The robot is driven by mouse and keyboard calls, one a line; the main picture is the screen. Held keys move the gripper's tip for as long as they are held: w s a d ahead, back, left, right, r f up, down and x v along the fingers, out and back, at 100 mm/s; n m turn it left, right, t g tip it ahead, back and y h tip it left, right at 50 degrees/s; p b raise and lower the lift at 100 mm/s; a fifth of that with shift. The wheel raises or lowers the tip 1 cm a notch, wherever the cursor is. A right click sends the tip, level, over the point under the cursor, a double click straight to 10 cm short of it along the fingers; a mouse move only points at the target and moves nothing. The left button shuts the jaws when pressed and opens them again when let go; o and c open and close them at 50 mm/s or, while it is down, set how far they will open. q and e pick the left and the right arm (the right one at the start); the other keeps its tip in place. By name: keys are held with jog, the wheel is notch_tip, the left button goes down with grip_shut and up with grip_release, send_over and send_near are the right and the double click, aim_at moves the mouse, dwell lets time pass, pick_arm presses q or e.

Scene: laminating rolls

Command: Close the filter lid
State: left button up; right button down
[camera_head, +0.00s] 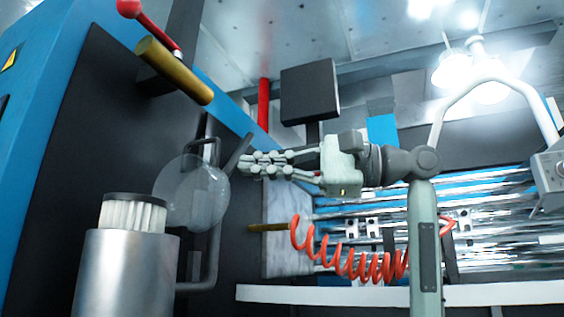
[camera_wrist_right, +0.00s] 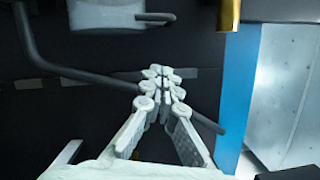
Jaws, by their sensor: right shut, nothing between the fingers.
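The filter is a silver canister (camera_head: 127,270) at the lower left of the head view. A white pleated cartridge with a dark top (camera_head: 133,211) stands up out of it. The clear round filter lid (camera_head: 192,193) stands open, tilted up beside the cartridge on its right. My right gripper (camera_head: 246,163) comes in from the right with its fingers pointing left at the lid; it is shut and empty, and looks slightly apart from the lid. In the wrist view its fingertips (camera_wrist_right: 163,72) meet in front of a dark panel. My left gripper is not in view.
A dark pipe (camera_head: 213,255) runs behind the lid. A brass cylinder (camera_head: 175,70) and a red-knobbed lever (camera_head: 129,8) project above. A coiled orange hose (camera_head: 350,265) and shiny rollers (camera_head: 490,210) lie to the right. In the wrist view, a blue post (camera_wrist_right: 238,90) stands right of the fingers.

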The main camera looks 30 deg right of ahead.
aim_at(193, 180)
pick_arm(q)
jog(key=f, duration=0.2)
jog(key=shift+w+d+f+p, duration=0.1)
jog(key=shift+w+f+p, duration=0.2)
pick_arm(e)
jog(key=a, duration=0.2)
jog(key=a+r, duration=0.1)
jog(key=a, duration=0.2)
jog(key=shift+s+a+r, duration=0.15)
jog(key=shift+s+a, duration=0.05)
jog(key=shift+a, duration=0.05)
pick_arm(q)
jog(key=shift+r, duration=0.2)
pick_arm(e)
jog(key=shift+a, duration=0.1)
